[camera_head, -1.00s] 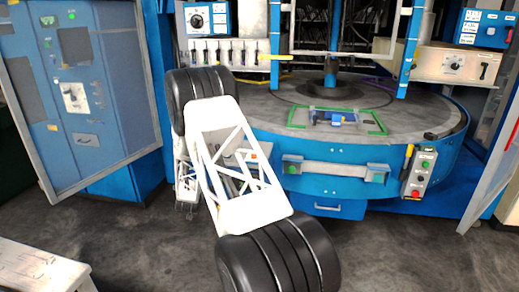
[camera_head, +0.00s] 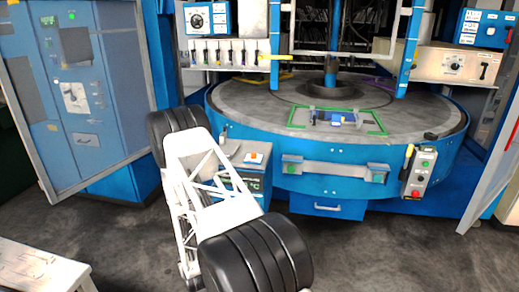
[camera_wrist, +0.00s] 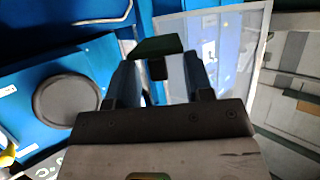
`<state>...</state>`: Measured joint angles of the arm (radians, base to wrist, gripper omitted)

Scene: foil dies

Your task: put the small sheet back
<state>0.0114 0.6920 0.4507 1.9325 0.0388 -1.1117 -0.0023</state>
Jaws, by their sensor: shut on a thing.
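My gripper (camera_wrist: 158,66) shows in the wrist view with its two dark fingers on either side of a small dark green flat piece (camera_wrist: 157,46), and it is shut on this piece. I take the piece for the small sheet; its far side is hidden. In the head view my arm hides the gripper and the piece. A green rectangular frame (camera_head: 378,124) lies on the grey round table (camera_head: 255,105), with a small blue thing (camera_head: 337,121) inside it.
A blue box with an orange button (camera_head: 253,158) stands in front of the round table, partly behind my arm. A control box (camera_head: 420,172) hangs at the table's right front. A blue cabinet (camera_head: 85,95) stands left. A white bench (camera_head: 40,268) is at bottom left.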

